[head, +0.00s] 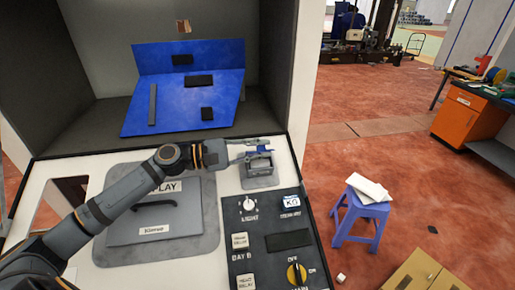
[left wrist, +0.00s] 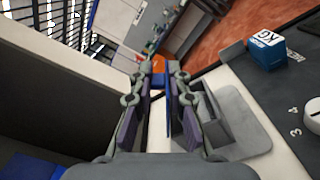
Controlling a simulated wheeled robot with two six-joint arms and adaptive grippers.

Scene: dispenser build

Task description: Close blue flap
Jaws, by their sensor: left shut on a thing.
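A small blue flap (head: 262,151) shows at the grey box (head: 257,164) on the right of the white worktop. My left gripper (head: 250,149) reaches over this box from the left and is shut on the flap. In the left wrist view the flap (left wrist: 167,100) stands as a thin blue strip between the two fingers (left wrist: 158,95). The grey box (left wrist: 212,118), open at the top, is just right of the fingers. The gripper hides part of the flap, so its exact angle cannot be told. My right gripper is not in view.
A large bent blue panel (head: 215,90) with black pieces lies in the grey cabinet behind. A dark control panel (head: 275,240) with knobs and a blue KG block (head: 291,201) is in front of the box. A grey lid with a handle (head: 155,215) is left.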

